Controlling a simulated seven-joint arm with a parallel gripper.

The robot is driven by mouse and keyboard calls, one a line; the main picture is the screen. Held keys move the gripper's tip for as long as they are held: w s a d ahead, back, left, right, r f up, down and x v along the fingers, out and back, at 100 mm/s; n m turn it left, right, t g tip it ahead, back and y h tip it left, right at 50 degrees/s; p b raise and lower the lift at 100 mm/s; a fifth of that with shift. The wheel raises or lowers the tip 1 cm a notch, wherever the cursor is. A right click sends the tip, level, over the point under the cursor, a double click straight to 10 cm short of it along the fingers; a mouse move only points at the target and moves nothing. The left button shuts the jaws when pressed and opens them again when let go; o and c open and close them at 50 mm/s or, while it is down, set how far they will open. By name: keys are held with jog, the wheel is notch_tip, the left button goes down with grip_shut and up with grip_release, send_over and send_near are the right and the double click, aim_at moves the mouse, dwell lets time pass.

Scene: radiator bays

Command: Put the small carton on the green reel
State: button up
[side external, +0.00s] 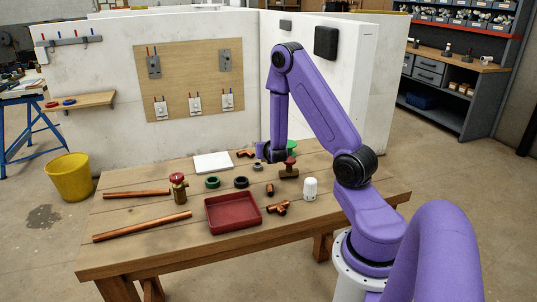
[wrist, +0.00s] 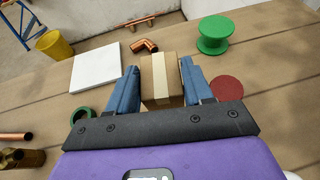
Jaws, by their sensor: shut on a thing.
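The small carton (wrist: 159,68) is brown with a pale tape strip down its middle. It sits between the two blue fingers of my gripper (wrist: 160,88), which are shut on it. In the side external view my gripper (side external: 262,152) is low over the back of the bench, and I cannot make out the carton there. The green reel (wrist: 213,36) stands upright on the bench, ahead and to the right of the carton in the wrist view, apart from it. Whether the carton touches the bench is unclear.
A copper elbow (wrist: 144,46) and white tile (wrist: 96,66) lie nearby. A red tray (side external: 233,228), green ring (side external: 212,182) and copper pipes (side external: 140,226) occupy the front.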

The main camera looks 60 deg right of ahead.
jog(key=s+d+r+m+g+h, duration=0.3)
jog(key=s+d+r+m+g, duration=0.45)
jog(key=d+r, duration=0.2)
jog(key=shift+g, duration=0.25)
jog(key=w+d+f, duration=0.2)
jog(key=d+f, duration=0.1)
jog(key=w+d+f, duration=0.3)
jog(key=d, duration=0.1)
jog(key=w+d+f, duration=0.3)
jog(key=d, duration=0.1)
jog(key=shift+f, duration=0.25)
jog(key=shift+w+d+f, duration=0.15)
jog(key=shift+f, duration=1.65)
jog(key=shift+f, duration=0.15)
jog(key=o, duration=1.1)
jog(key=shift+c, duration=0.2)
